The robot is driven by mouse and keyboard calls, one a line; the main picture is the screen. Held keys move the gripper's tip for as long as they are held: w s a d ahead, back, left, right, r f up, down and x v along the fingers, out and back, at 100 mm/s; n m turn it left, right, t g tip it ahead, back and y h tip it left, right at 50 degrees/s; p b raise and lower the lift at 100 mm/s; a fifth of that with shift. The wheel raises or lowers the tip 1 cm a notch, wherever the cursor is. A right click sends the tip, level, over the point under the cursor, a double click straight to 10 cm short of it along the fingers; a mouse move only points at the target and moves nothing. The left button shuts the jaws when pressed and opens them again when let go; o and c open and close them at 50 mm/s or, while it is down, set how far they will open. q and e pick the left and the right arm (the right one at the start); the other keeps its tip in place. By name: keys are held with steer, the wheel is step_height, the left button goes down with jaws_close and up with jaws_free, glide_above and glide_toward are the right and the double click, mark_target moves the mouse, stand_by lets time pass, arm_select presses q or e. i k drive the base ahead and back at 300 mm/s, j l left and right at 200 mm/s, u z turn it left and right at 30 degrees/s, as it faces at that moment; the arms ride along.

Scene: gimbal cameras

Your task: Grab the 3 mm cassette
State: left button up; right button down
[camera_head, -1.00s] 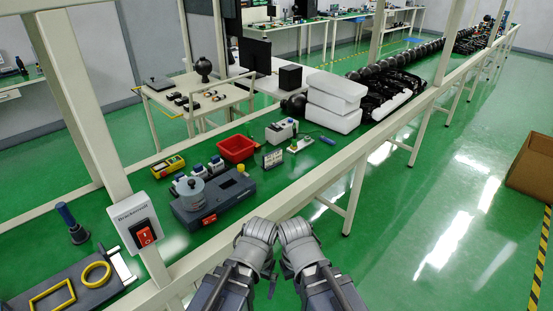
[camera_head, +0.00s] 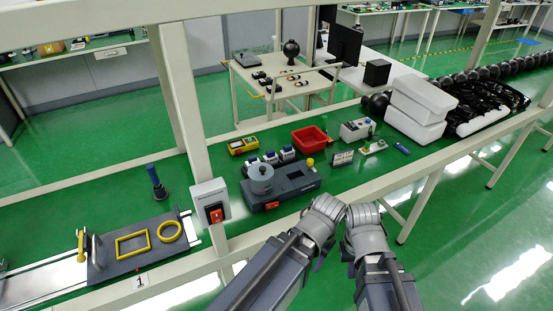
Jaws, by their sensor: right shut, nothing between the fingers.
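Several small blue-and-white blocks (camera_head: 287,153) stand in a row behind a dark grey machine (camera_head: 292,187) on the green bench. They may be cassettes, but no 3 mm marking is readable. The machine carries a round grey spool (camera_head: 260,177) and a red switch. My left gripper (camera_head: 328,207) and right gripper (camera_head: 362,214) are side by side at the bench's front edge, right of the machine and away from the blocks. The right gripper is shut and empty. The left gripper's fingers cannot be made out.
A red bin (camera_head: 310,139), a yellow meter (camera_head: 243,146) and a small stand (camera_head: 342,158) are near the machine. A switch box on a post (camera_head: 210,201) stands left of it. A dark plate (camera_head: 135,246) with yellow frames lies far left. White foam blocks (camera_head: 418,113) are right.

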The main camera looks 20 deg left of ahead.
mark_target(288, 153)
steer(key=i+l, duration=0.55)
steer(key=l, duration=0.15)
steer(key=i+l, duration=0.55)
steer(key=l, duration=0.15)
steer(key=i+l+u, duration=0.2)
steer(key=i+l, duration=0.15)
steer(key=l, duration=0.2)
steer(key=u, duration=1.8)
